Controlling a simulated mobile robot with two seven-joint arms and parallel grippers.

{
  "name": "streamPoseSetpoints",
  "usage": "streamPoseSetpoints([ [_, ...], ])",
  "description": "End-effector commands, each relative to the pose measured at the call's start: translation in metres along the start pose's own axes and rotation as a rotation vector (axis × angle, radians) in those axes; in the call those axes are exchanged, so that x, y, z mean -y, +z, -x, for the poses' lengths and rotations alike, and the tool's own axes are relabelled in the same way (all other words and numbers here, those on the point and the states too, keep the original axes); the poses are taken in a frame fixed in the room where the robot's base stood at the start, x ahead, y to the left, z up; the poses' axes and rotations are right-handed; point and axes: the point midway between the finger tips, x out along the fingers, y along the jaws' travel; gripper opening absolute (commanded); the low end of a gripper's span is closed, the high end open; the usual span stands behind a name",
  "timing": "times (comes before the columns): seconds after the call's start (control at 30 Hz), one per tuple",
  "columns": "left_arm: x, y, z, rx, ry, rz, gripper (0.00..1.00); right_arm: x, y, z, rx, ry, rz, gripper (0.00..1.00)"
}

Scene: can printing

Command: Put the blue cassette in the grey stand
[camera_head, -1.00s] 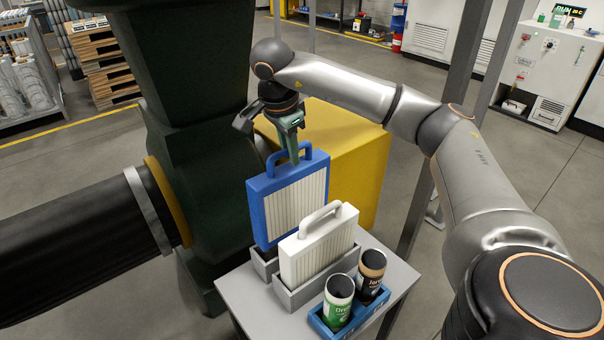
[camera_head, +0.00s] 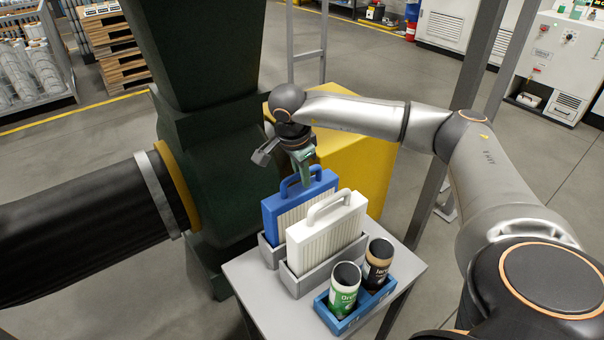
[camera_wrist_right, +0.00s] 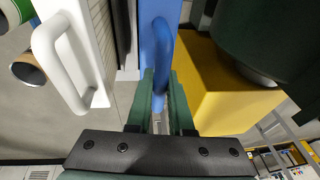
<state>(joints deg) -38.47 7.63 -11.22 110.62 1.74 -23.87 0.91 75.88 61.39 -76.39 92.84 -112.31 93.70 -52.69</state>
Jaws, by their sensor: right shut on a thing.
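The blue cassette (camera_head: 271,222), with a pale pleated core and a loop handle, stands upright at the rear of the small grey table. Its lower end is down in the rear slot of the grey stand (camera_head: 268,252); how deep it sits is hidden behind the white cassette. My right gripper (camera_head: 303,174) points down from above and is shut on its handle. In the right wrist view the green fingers (camera_wrist_right: 161,85) close around the blue handle (camera_wrist_right: 162,45). My left gripper is not in view.
A white cassette (camera_head: 325,231) stands in the front slot, close before the blue one. A blue tray (camera_head: 340,325) with two cans is at the table's front right. A large dark green machine (camera_head: 225,150) is at the left, a yellow block (camera_head: 355,165) behind.

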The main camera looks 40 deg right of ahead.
Motion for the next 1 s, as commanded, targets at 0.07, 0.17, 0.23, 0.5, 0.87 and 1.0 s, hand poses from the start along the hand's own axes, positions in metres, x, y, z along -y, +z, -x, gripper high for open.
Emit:
streamPoseSetpoints([
  [0.07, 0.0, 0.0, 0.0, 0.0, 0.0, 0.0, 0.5, 0.001, 0.0, 0.001, 0.0, -0.003, -0.001, 0.0],
  [0.17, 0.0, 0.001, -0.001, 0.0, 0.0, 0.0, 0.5, 0.001, 0.0, 0.0, 0.0, -0.002, -0.001, 0.0],
  [0.23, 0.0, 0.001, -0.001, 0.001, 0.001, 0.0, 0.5, 0.0, 0.0, -0.002, 0.0, 0.0, 0.0, 0.23],
  [0.5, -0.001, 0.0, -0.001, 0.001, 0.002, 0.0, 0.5, 0.0, 0.0, -0.001, 0.0, 0.0, 0.0, 0.5],
  [0.87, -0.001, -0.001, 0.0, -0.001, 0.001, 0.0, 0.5, 0.001, 0.0, 0.011, 0.001, -0.003, 0.0, 0.5],
  [1.0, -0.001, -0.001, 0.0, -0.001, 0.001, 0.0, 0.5, 0.002, 0.001, 0.037, 0.002, -0.005, 0.0, 0.5],
])
